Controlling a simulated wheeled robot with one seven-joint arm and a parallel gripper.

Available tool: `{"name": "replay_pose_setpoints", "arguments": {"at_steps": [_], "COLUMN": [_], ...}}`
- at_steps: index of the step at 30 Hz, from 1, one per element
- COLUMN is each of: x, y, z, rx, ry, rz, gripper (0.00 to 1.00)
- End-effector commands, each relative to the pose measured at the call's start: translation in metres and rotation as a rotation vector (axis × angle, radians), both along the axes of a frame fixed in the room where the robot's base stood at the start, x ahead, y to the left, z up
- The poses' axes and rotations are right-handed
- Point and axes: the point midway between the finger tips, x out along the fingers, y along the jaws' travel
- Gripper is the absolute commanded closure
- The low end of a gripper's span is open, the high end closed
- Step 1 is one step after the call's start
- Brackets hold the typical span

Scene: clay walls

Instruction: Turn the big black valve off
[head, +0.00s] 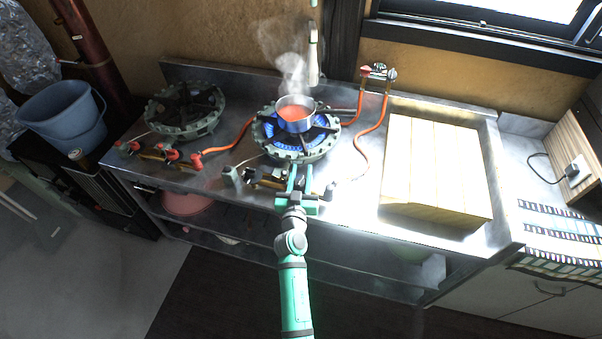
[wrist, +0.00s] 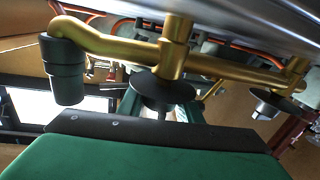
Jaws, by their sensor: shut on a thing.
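The lit burner (head: 297,134) has blue flames under a small pot (head: 296,116) of red-orange contents, with steam rising. My gripper (head: 298,178) reaches to the front edge of this burner, at its brass gas pipe. In the wrist view, the big black valve (wrist: 163,92) is a round black knob under the brass pipe (wrist: 120,47), directly in front of my gripper. My gripper is shut on the black valve. The fingers largely hide the valve in the head view, and its turn angle cannot be told.
A second black knob (wrist: 276,102) and a dark cylindrical pipe end (wrist: 65,75) flank the valve. An unlit burner (head: 184,110) with red knobs stands left. Orange hoses (head: 372,140) cross the steel counter. A large pale wooden block (head: 435,170) fills the right side.

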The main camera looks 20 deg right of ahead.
Motion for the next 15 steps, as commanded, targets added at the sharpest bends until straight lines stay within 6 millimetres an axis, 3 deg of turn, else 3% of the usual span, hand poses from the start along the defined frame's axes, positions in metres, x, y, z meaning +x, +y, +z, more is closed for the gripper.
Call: {"name": "replay_pose_setpoints", "arguments": {"at_steps": [15], "x": [-0.003], "y": [-0.0052], "z": [0.0001], "rx": [-0.002], "ry": [0.001], "rz": [-0.163], "gripper": [0.91]}}
